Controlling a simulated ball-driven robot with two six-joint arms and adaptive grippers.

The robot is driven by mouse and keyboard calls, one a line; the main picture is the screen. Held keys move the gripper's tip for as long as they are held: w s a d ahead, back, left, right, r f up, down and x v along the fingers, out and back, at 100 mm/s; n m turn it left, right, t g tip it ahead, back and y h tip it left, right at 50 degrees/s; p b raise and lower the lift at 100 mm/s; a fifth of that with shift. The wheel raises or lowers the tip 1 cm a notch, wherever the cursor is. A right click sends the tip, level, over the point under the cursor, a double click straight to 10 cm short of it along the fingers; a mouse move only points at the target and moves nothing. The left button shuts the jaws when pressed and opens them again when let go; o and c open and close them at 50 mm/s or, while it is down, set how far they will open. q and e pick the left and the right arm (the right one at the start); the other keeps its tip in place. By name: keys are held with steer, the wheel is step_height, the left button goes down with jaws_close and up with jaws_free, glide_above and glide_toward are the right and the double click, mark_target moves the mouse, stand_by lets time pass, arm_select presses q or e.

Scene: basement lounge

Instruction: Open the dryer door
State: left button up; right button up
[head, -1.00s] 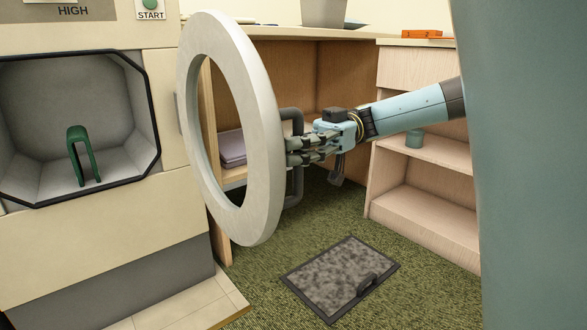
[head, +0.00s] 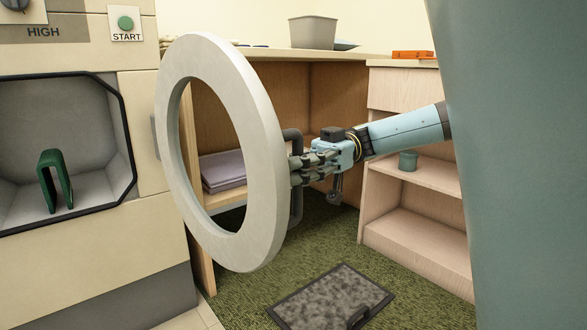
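The dryer door (head: 262,125) is a pale round ring, swung wide open on its hinge to the right of the dryer opening. Its dark grey handle (head: 296,207) is on the far side, at the door's right edge. My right gripper (head: 298,170) reaches in from the right, and its fingers are closed around the handle's upright bar. The fingertips are partly hidden by the door's rim. The dryer drum (head: 95,120) is exposed inside a dark-edged opening, with a green folded item (head: 56,180) standing in it. My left gripper is not in view.
A wooden desk (head: 205,262) stands behind the door, with folded lilac cloth (head: 223,168) on its shelf and a grey bin (head: 313,32) on top. An open shelf unit (head: 415,220) is at right. A dark framed mat (head: 330,297) lies on the green carpet.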

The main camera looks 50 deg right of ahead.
steer(key=o, duration=0.7)
steer(key=d, duration=0.4)
steer(key=s+d, duration=0.1)
steer(key=d, duration=0.7)
steer(key=shift+s, duration=0.15)
